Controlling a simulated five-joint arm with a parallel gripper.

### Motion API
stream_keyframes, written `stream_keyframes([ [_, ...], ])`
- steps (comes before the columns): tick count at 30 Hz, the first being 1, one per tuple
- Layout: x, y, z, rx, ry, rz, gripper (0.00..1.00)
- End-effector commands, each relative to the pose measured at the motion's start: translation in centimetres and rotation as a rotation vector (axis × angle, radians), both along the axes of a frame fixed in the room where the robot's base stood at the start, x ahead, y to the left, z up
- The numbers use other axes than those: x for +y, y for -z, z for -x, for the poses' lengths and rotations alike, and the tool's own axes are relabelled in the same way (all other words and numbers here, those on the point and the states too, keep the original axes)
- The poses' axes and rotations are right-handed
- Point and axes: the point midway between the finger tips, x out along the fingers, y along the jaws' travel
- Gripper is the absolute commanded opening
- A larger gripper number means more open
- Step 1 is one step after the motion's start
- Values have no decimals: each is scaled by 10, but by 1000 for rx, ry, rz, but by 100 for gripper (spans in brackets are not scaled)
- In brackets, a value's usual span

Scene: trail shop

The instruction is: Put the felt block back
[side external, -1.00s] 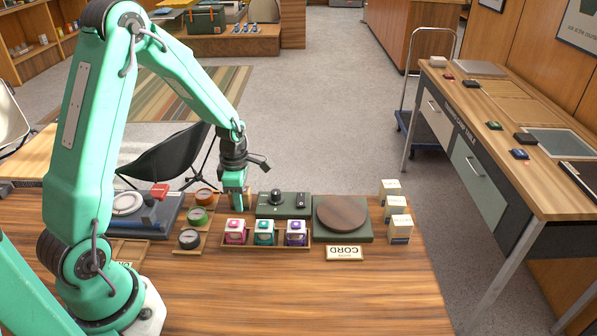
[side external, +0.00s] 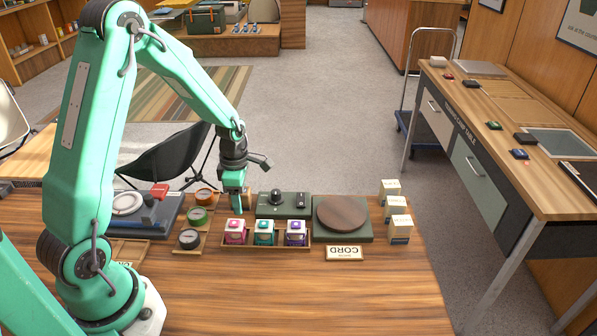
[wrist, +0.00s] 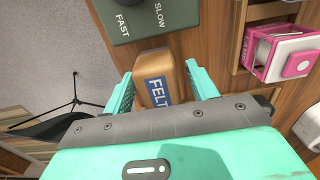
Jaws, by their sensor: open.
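The felt block (wrist: 155,75) is a tan block with a blue FELT label. In the wrist view it lies between the two green fingers of my gripper (wrist: 158,69), with gaps beside it. My gripper is open and its near end is below the label. In the side view my gripper (side external: 236,203) points down at the back of the wooden table (side external: 300,285), left of the dark green dial unit (side external: 283,212). The block is mostly hidden there behind the fingers. The dial unit's FAST and SLOW lettering (wrist: 140,20) shows just beyond the block.
A wooden tray with pink, teal and purple boxed items (side external: 265,246) stands just in front. Several round tins (side external: 197,215) stand to the left. A round brown pad (side external: 341,215) and small white boxes (side external: 400,225) stand to the right.

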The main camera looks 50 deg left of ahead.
Motion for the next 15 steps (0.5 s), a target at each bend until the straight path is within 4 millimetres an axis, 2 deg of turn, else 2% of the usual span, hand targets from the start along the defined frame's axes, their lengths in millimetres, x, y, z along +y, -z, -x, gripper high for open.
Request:
stream_keyframes([
  [8, 0, -27, -1, -6, 0, -1, 58],
  [15, 0, -64, -1, -6, 0, -1, 58],
])
